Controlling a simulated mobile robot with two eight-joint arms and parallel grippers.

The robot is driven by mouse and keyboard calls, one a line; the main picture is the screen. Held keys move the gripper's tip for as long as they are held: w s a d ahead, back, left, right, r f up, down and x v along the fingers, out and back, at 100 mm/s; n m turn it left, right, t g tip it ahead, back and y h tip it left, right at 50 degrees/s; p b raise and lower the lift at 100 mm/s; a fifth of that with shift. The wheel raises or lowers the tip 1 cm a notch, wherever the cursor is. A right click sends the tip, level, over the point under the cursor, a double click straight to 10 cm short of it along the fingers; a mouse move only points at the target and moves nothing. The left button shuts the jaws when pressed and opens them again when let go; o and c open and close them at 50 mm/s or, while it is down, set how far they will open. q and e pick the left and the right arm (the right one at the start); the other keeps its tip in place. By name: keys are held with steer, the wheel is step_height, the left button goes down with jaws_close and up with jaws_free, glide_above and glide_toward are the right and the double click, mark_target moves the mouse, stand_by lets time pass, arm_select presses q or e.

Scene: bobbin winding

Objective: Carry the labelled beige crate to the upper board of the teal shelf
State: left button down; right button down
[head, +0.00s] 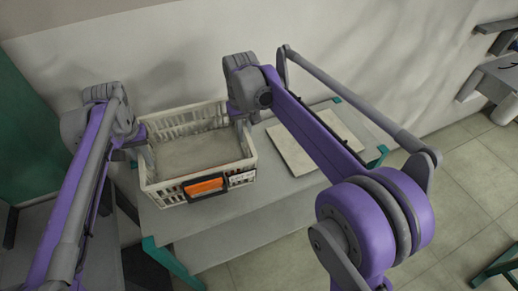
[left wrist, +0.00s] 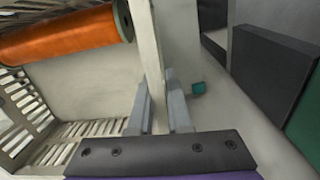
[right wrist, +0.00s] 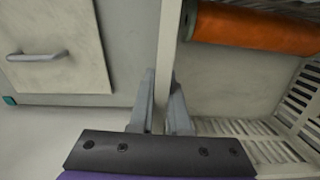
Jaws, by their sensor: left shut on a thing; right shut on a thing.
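My left gripper (head: 143,150) is shut on the crate's left wall. My right gripper (head: 242,120) is shut on its right wall. The crate looks level over the left part of the upper board (head: 265,192) of the teal-cornered shelf. I cannot tell whether it touches the board.
A flat beige panel (head: 285,150) lies on the board to the right of the crate; a handle (right wrist: 37,56) shows in the right wrist view. A pale wall (head: 180,50) stands behind. A lower board (head: 235,240) and tiled floor (head: 450,165) are visible.

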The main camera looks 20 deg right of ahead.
arm_select(q)
steer(key=shift+r, duration=0.1)
arm_select(e)
steer(key=shift+r, duration=0.1)
arm_select(q)
steer(key=c, duration=1.3)
jaws_free()
steer(key=shift+s, duration=0.15)
arm_select(e)
steer(key=c, duration=1.3)
jaws_free()
steer(key=shift+s, duration=0.15)
arm_select(q)
steer(key=shift+o, duration=1.2)
arm_select(e)
steer(key=shift+o, duration=1.1)
arm_select(q)
steer(key=shift+o, duration=1)
arm_select(e)
steer(key=shift+o, duration=1)
arm_select(q)
steer(key=shift+r, duration=0.1)
